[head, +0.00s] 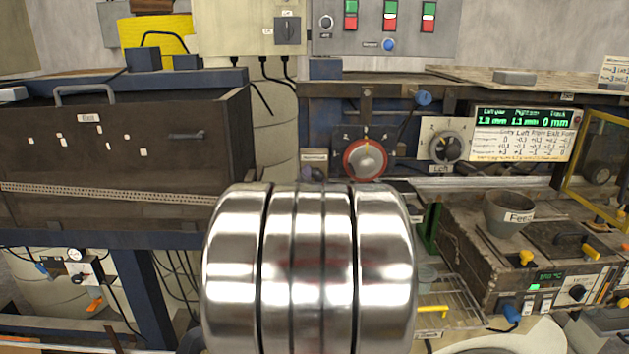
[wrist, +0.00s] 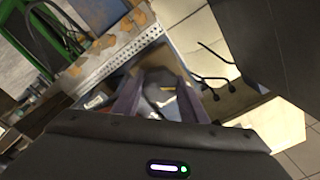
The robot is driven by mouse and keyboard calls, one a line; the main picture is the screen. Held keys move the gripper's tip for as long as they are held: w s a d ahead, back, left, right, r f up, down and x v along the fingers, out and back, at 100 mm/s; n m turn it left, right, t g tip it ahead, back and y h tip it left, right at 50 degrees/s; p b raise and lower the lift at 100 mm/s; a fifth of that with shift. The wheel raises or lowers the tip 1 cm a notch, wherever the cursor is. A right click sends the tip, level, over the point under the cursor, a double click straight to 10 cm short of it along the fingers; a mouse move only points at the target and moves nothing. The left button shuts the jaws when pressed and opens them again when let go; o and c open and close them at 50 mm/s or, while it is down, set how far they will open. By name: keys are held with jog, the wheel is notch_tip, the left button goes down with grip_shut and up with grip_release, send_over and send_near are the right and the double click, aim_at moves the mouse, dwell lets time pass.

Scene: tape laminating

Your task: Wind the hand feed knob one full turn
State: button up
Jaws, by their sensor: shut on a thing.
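In the wrist view my gripper (wrist: 157,104) has its two dark purple fingers on either side of a grey rounded thing (wrist: 160,92), which I take to be the hand feed knob. The fingers are closed on it, though the contact is dark and small. In the head view my gripper is hidden behind the shiny metal part of my arm, and no hand feed knob can be made out for certain. A red-ringed dial with a grey handle (head: 365,160) shows just above that metal part, with a black knob on a white plate (head: 447,148) to its right.
A green readout (head: 522,117) is at the upper right. A grey cup marked Feed (head: 509,213) stands on a worn metal box at the right. A dark cabinet (head: 120,150) fills the left. In the wrist view, a perforated metal rail (wrist: 115,65) runs close to the fingers.

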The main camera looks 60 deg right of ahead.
jog(key=m, duration=0.5)
jog(key=shift+f+m, duration=0.1)
jog(key=shift+m, duration=0.3)
jog(key=m, duration=0.5)
jog(key=shift+s, duration=0.1)
jog(key=shift+f+m, duration=0.1)
jog(key=shift+m, duration=0.2)
jog(key=o, duration=0.8)
jog(key=shift+d, duration=0.1)
jog(key=shift+v, duration=6.95)
